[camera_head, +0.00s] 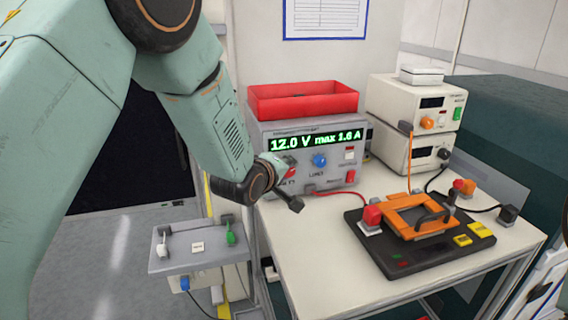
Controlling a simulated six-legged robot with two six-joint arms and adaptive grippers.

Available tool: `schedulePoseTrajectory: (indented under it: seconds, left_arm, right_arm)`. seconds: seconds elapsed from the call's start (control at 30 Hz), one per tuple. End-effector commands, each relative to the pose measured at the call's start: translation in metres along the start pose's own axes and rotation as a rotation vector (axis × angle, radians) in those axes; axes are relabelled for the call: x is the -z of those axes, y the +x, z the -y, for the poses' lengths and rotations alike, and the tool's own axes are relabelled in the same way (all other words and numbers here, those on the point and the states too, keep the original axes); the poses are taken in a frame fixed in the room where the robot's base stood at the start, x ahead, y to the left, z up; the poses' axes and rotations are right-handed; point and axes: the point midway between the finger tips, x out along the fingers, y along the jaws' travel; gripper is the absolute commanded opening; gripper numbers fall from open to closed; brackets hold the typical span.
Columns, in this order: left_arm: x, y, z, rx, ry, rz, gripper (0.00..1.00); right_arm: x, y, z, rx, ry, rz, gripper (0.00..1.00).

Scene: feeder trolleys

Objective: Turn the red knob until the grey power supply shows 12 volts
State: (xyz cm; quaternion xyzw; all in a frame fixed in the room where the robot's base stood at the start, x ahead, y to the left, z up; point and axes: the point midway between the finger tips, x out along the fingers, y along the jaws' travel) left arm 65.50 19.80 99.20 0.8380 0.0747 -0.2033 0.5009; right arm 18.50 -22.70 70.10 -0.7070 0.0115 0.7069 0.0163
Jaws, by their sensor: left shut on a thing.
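My right gripper does not show.
A red tray (302,103) lies on top of the supply. White supplies (388,125) are stacked at the back right. A black board with an orange frame (408,224) and cables lies on the table (345,262). A small grey shelf (178,262) is at lower left.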

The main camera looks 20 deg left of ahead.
Motion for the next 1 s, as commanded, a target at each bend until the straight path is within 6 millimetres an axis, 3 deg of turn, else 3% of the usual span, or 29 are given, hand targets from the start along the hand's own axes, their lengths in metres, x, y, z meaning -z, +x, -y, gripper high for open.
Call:
schedulePoseTrajectory:
  seconds: [0.6, 0.63, 0.9, 1.0]
  left_arm:
    - [-0.0005, 0.0003, 0.0001, 0.023, 0.023, 0.000, 0.03]
    - [-0.0005, 0.0003, 0.0001, 0.023, 0.023, 0.000, 0.36]
    - [-0.0003, 0.0002, -0.0001, 0.022, 0.022, 0.000, 0.58]
    - [-0.0002, 0.0002, -0.0002, 0.022, 0.022, 0.000, 0.58]
  right_arm:
    - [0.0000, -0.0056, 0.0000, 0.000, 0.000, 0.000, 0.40]
    - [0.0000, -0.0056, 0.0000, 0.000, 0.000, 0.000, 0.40]
    - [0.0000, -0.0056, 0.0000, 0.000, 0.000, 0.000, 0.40]
    - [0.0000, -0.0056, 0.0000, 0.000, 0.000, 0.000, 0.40]
